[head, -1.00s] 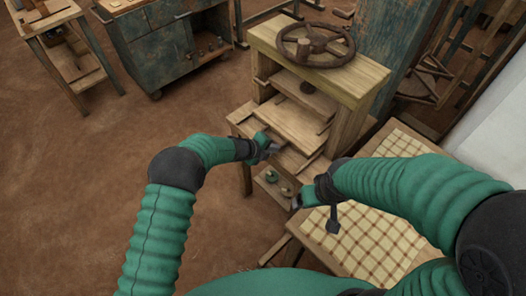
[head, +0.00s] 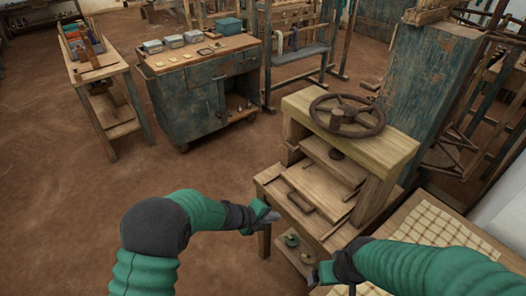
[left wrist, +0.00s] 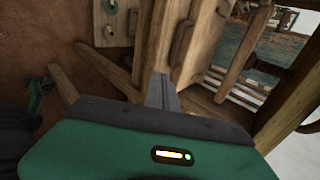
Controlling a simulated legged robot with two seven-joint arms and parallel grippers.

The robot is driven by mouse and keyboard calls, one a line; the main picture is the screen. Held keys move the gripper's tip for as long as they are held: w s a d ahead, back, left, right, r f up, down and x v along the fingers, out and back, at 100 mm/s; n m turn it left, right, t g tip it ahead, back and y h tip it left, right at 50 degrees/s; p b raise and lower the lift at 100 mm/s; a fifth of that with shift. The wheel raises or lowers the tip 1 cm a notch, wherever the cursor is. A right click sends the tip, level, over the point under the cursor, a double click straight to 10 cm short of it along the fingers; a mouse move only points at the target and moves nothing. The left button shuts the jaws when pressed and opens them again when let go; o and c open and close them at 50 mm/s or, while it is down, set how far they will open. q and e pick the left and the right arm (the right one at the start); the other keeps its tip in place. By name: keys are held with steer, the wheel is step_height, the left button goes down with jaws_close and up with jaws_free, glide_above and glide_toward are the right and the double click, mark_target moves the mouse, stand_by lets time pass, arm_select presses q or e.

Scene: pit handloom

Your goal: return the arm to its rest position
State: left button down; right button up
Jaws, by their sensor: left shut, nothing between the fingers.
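My left arm comes in from the left in the head view. Its green sleeve bends at a dark elbow, and its left gripper (head: 264,217) is at the left front edge of the wooden press (head: 380,150). The left gripper's fingers are together and empty; they also show shut in the left wrist view (left wrist: 162,92). I cannot tell whether they touch the press. My right gripper (head: 318,277) is lower and to the right, near the press's lower front; its fingers are small and partly cut off, so their opening is unclear.
The press carries a dark handwheel (head: 347,115). A checked cloth (head: 430,222) lies on a table at the right. A blue cabinet (head: 205,90) and a side table (head: 98,72) stand farther back. Bare brown floor (head: 60,210) is open at the left.

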arm_select(q)
steer(key=s+a+r+n+t+y+p, duration=0.1)
steer(key=a+r+n+y, duration=0.25)
steer(key=a+n, duration=0.4)
steer(key=a+r+n+t+y+p, duration=0.1)
steer(key=a+r+n+t+y, duration=0.1)
steer(key=a+r+n, duration=0.55)
steer(key=s+a+n+g+y, duration=0.1)
steer(key=s+a+n, duration=0.2)
steer(key=s+n, duration=0.2)
steer(key=s+a+n+g+y+p, duration=0.1)
steer(key=s+a+n, duration=0.3)
steer(key=s, duration=0.6)
steer(key=s+a+n+g+y+p, duration=0.1)
steer(key=s+a+n+g, duration=0.2)
steer(key=s, duration=0.5)
steer(key=shift+a+f+n, duration=0.15)
steer(key=shift+a+n, duration=0.6)
steer(key=shift+n, duration=0.55)
arm_select(e)
steer(key=shift+w+v, duration=0.2)
steer(key=shift+v, duration=0.75)
steer(key=shift+w+v, duration=0.25)
steer(key=shift+v, duration=0.7)
arm_select(q)
steer(key=shift+a, duration=0.15)
arm_select(e)
steer(key=shift+r, duration=0.1)
